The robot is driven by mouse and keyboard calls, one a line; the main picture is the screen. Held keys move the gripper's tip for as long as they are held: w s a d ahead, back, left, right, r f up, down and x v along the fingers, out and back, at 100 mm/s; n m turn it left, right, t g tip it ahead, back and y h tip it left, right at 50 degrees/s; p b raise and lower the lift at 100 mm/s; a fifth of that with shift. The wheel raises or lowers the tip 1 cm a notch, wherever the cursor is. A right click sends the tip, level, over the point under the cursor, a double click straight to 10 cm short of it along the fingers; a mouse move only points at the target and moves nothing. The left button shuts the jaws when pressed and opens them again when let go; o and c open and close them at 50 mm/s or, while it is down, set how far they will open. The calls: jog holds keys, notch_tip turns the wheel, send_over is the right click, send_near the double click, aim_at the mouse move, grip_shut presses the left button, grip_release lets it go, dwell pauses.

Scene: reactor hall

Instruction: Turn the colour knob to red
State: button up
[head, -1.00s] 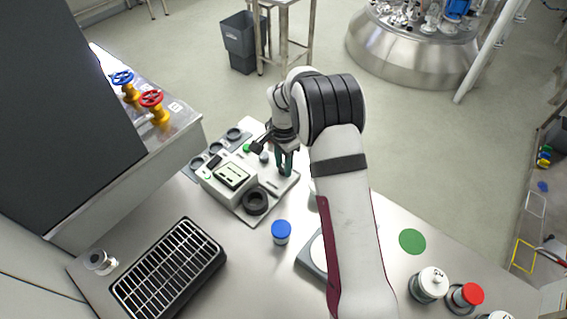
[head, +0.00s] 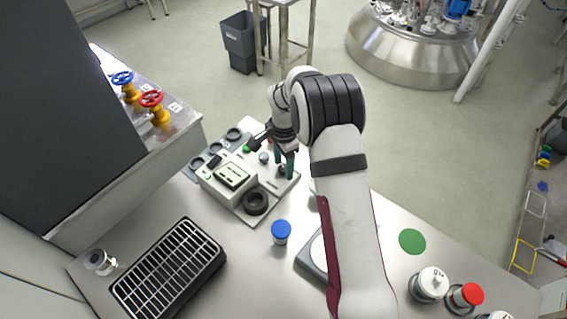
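The control panel (head: 225,204) is a light board on the bench with a small display box, several knobs and buttons. A bit of red shows behind the fingers.
A black ring dial (head: 256,201) is on the panel's front part. A blue-capped jar (head: 281,231) and a black rack (head: 170,268) stand nearer. Red (head: 151,98) and blue (head: 122,78) valve wheels are at left. My arm hides part of the bench.

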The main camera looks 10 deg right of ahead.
aim_at(283, 168)
notch_tip(283, 168, up, 16)
dwell(0.5)
jog(key=shift+f, duration=0.1)
